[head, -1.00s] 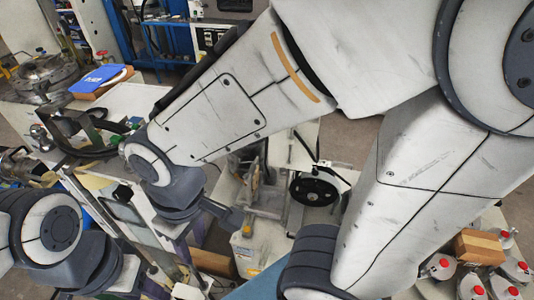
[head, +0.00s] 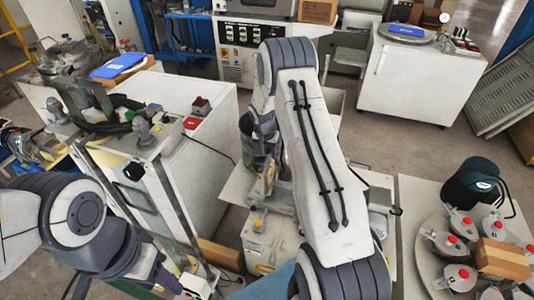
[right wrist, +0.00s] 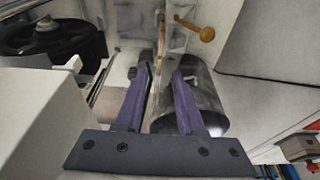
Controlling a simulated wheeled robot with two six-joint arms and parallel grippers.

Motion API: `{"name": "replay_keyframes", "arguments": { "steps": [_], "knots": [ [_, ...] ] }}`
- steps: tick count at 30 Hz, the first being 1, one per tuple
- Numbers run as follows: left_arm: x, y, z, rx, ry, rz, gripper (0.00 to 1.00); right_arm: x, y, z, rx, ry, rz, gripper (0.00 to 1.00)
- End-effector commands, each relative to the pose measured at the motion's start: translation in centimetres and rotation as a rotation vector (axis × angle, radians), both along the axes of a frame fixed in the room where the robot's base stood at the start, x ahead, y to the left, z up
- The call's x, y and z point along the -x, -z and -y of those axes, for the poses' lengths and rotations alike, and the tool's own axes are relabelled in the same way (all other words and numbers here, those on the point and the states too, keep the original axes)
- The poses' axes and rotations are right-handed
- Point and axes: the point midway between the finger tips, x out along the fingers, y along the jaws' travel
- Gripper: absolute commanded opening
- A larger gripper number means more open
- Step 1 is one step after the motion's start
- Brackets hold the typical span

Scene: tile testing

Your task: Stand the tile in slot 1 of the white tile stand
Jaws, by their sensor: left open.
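I cannot make out the tile or the white tile stand with its slot 1 for certain in either view. A thin tan upright piece (right wrist: 160,42) shows beyond the gap between the fingertips. In the head view the right arm hides much of the space around the right gripper. My left gripper (head: 168,282) is low at the left, partly cut off by the lower edge, open.
A dark metal cylinder (right wrist: 205,100) lies close to the right finger, with a wooden-knobbed lever (right wrist: 206,34) above it. A white-topped machine (head: 195,150) stands left. At the right, a table holds several white containers with red caps and a cardboard box (head: 502,260).

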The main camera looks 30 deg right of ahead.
Motion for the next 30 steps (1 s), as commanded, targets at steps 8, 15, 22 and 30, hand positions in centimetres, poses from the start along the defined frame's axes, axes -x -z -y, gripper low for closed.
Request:
{"name": "replay_keyframes", "arguments": {
  "steps": [8,15,22,30],
  "knots": [
    [0.0,1.4,0.0,0.0,0.0,0.0,0.5,-0.3,2.5,0.3,-0.001,-0.002,-0.002,0.38],
    [0.0,2.7,0.0,0.0,0.0,0.0,0.5,-0.7,4.9,0.7,-0.001,-0.003,-0.002,0.38],
    [0.0,3.9,0.0,0.0,0.0,0.0,0.5,-1.1,7.1,1.1,-0.001,-0.004,-0.002,0.38],
    [0.0,6.2,0.0,0.0,0.0,0.0,0.5,-1.5,9.7,1.7,0.0,-0.002,-0.001,0.38]
  ]
}}
